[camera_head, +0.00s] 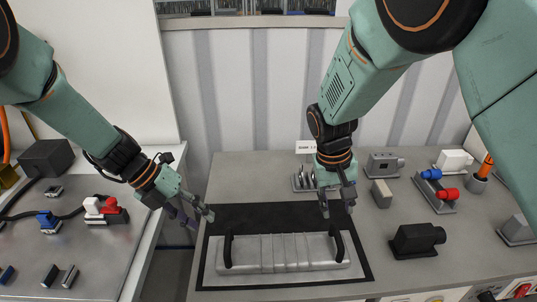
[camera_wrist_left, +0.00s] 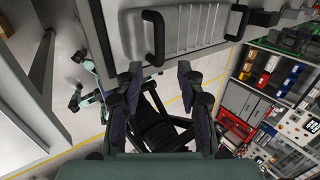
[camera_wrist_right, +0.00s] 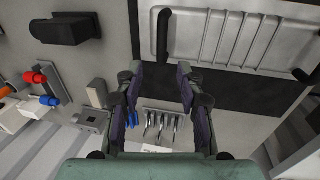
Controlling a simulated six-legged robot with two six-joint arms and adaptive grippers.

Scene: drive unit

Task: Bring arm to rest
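My left gripper (camera_head: 190,216) hangs over the gap between the left bench and the middle table, left of the black mat. In the left wrist view my left gripper (camera_wrist_left: 160,75) has its fingers apart with nothing between them. My right gripper (camera_head: 337,207) is above the back right part of the black mat, near the right handle of the grey ribbed case. In the right wrist view my right gripper (camera_wrist_right: 161,75) has its fingers apart and is empty. The grey ribbed case (camera_head: 270,254) lies on the mat with two black handles upright, apart from both grippers.
The black mat (camera_head: 367,280) lies on the grey table (camera_head: 400,283). A black motor-like block (camera_head: 416,239), a small grey block (camera_head: 381,194) and a red-and-blue fixture (camera_head: 436,190) stand to the right. A rack of tools (camera_wrist_right: 160,124) stands behind the mat. The left bench (camera_head: 110,250) holds connectors.

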